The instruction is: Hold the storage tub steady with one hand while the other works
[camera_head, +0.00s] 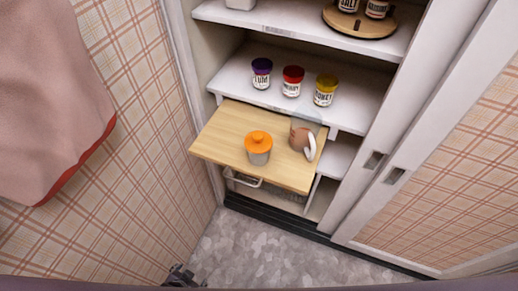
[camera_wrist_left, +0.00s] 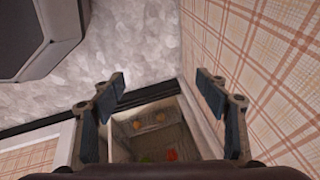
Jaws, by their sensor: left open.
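A container with a white handle (camera_head: 245,181) shows in the head view, low in the cupboard under the pull-out board; most of it is hidden by the board. In the left wrist view a brownish open container (camera_wrist_left: 130,128), which may be the storage tub, holds small orange, red and green things. I cannot tell for certain that these are the same container. My left gripper (camera_wrist_left: 162,88) is open and empty, its fingers spread apart above the container. It also shows at the bottom edge of the head view (camera_head: 183,275), over the floor. My right gripper is in neither view.
The wooden pull-out board (camera_head: 220,139) carries an orange-lidded jar (camera_head: 258,149) and a mug (camera_head: 301,136). Several labelled jars stand on the shelf (camera_head: 235,82) above. Plaid wall (camera_head: 120,190) borders the left. Grey floor (camera_head: 260,250) before the cupboard is clear. A sliding door (camera_head: 440,170) is at right.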

